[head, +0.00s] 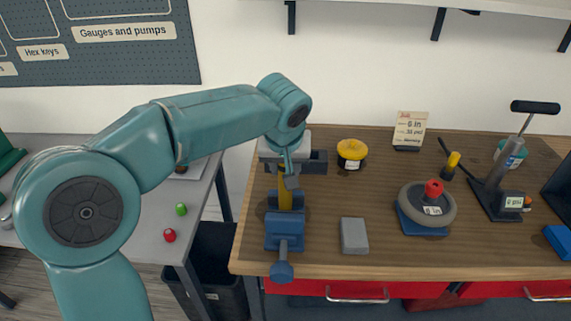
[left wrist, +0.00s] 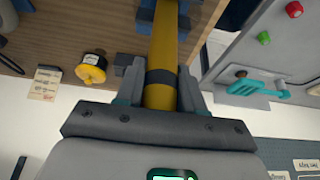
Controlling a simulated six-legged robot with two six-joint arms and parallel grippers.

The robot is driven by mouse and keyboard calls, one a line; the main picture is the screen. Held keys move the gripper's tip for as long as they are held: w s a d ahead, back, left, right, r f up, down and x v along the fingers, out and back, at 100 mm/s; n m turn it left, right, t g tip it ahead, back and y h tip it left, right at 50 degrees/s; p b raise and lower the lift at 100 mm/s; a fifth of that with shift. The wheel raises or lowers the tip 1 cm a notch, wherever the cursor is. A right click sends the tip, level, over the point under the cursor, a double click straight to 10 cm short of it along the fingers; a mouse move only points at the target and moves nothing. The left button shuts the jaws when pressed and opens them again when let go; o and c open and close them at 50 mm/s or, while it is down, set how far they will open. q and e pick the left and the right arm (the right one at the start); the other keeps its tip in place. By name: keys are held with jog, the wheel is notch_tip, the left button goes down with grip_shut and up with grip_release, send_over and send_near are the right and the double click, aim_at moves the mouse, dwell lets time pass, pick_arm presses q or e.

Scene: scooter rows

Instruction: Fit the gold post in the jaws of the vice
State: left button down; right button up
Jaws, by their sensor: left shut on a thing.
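The blue vice (head: 285,232) stands near the front left of the wooden bench, its handle towards me. My left gripper (head: 290,179) is above the vice, pointing down, and shut on the gold post (head: 285,200). In the left wrist view the post (left wrist: 166,40) runs away from between the fingers of my left gripper (left wrist: 160,78), with a dark band around it at the grip. Blue vice parts (left wrist: 145,18) show on both sides of the post's far end. I cannot tell whether the post touches the jaws. My right gripper is not in view.
A grey block (head: 354,236) lies right of the vice. A yellow-topped part (head: 351,150) stands behind it. A wheel (head: 443,212) and a pump (head: 498,190) are further right. A side table with small red (head: 169,235) and green (head: 181,209) pieces is left.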

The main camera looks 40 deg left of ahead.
pick_arm(q)
jog(key=shift+f+b, duration=0.65)
jog(key=shift+f, duration=0.05)
jog(key=c, duration=0.6)
grip_release()
jog(key=p+v, duration=0.1)
jog(key=v, duration=1.5)
jog(key=shift+r, duration=0.15)
jog(key=shift+s+d, duration=0.1)
jog(key=shift+s, duration=0.05)
